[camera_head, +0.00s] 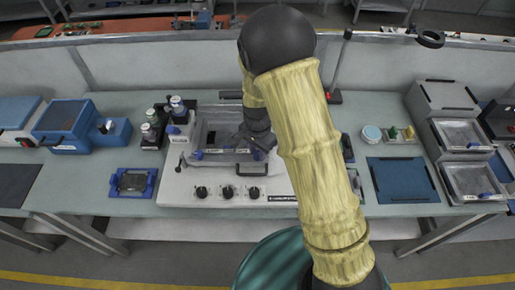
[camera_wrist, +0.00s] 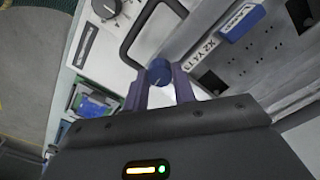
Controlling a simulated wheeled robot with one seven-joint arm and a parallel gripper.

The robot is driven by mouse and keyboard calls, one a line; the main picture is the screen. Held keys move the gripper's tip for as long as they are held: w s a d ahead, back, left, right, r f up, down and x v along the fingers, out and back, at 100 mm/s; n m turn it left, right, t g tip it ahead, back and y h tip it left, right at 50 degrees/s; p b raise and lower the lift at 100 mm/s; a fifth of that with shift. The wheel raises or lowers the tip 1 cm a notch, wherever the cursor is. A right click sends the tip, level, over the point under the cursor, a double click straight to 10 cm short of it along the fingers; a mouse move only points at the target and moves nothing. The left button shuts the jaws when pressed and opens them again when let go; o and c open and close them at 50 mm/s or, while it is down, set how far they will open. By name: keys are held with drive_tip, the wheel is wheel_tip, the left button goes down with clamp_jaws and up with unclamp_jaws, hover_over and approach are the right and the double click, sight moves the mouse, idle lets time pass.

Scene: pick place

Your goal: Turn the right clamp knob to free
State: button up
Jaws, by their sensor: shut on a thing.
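The right clamp knob (camera_wrist: 159,70) is a small blue round knob with a pale mark on its top, seen in the wrist view. My gripper (camera_wrist: 160,82) has one finger on each side of it and is shut on it. In the head view my gripper (camera_head: 260,147) is at the right front of the grey open basin (camera_head: 222,120) on the white machine (camera_head: 180,190); my arm hides part of that area. A blue left clamp knob (camera_head: 197,154) shows at the basin's left front.
A black bar handle (camera_wrist: 128,42) is close to my gripper in the wrist view. Several black dials (camera_head: 228,192) line the machine's front. A blue-framed tray (camera_head: 133,182) stands left, and a blue mat (camera_head: 402,180) lies right. Bottles (camera_head: 178,105) stand behind left.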

sight(258, 153)
drive_tip(key=shift+r+m, duration=0.1)
drive_tip(key=shift+m, duration=0.5)
drive_tip(key=o, duration=1)
wheel_tip(258, 153, up, 17)
drive_tip(key=shift+r+b, duration=0.15)
drive_tip(key=shift+b, duration=0.25)
